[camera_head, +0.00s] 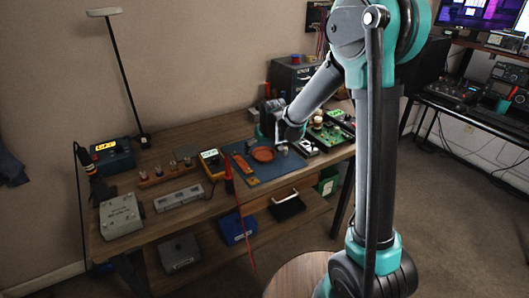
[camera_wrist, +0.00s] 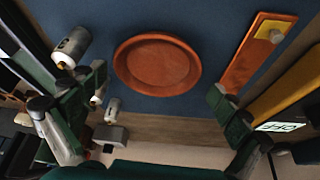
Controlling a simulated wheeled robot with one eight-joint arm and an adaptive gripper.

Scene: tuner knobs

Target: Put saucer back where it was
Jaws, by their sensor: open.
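The saucer (camera_head: 263,154) is a round, shallow, orange-brown dish. It lies flat on the blue mat (camera_head: 283,170) on the workbench and shows whole in the wrist view (camera_wrist: 157,64). My gripper (camera_head: 278,137) is over the back part of the mat, close to the saucer. In the wrist view my gripper (camera_wrist: 157,87) has its fingers wide apart, one to each side of the saucer, with nothing between them held. The saucer appears apart from both fingers. The head view does not show the fingertips clearly.
An orange strip with a yellow piece (camera_wrist: 262,45) lies on the mat to the saucer's right in the wrist view. Small silver cylinders (camera_wrist: 72,45) stand to its left. A yellow meter (camera_head: 211,161) and green circuit boards (camera_head: 330,135) flank the mat.

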